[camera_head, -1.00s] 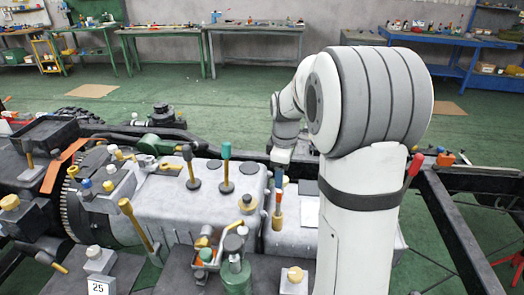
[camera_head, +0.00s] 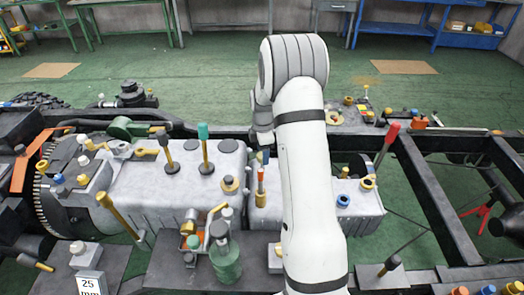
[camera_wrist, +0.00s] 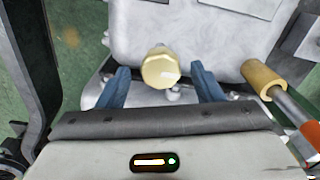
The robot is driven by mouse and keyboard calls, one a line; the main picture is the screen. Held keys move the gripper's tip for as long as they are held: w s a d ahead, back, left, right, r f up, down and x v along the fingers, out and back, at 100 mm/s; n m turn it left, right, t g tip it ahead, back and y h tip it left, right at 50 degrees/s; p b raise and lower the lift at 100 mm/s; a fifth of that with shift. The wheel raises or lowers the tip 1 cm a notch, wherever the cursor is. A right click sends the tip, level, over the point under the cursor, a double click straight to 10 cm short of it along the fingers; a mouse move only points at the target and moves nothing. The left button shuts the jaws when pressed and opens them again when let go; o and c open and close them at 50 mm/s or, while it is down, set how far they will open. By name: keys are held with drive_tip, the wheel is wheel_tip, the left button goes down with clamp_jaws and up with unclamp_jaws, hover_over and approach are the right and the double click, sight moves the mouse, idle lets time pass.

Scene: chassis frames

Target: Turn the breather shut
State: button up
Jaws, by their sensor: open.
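A brass hex-topped cap (camera_wrist: 161,72), which looks like the breather, stands at the edge of a pale grey casing (camera_wrist: 190,30) in the wrist view. My gripper (camera_wrist: 160,88) is open, with one blue finger to the left of the cap and one to the right. There is a visible gap on each side, and nothing is held. I cannot tell how deep the fingers reach around it. In the head view my gripper (camera_head: 263,157) is small, above the far side of the casing, and I cannot single out the cap there.
A brass-ended rod with an orange band (camera_wrist: 285,95) stands close to the right finger; it also shows in the head view (camera_head: 261,186). Teal-topped (camera_head: 204,145) and dark-topped levers rise to the left. A red-tipped lever (camera_head: 388,142) stands right of my arm.

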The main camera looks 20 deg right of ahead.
drive_tip(key=shift+f, duration=0.25)
drive_tip(key=shift+a, duration=0.1)
drive_tip(key=c, duration=1)
drive_tip(key=shift+o, duration=0.2)
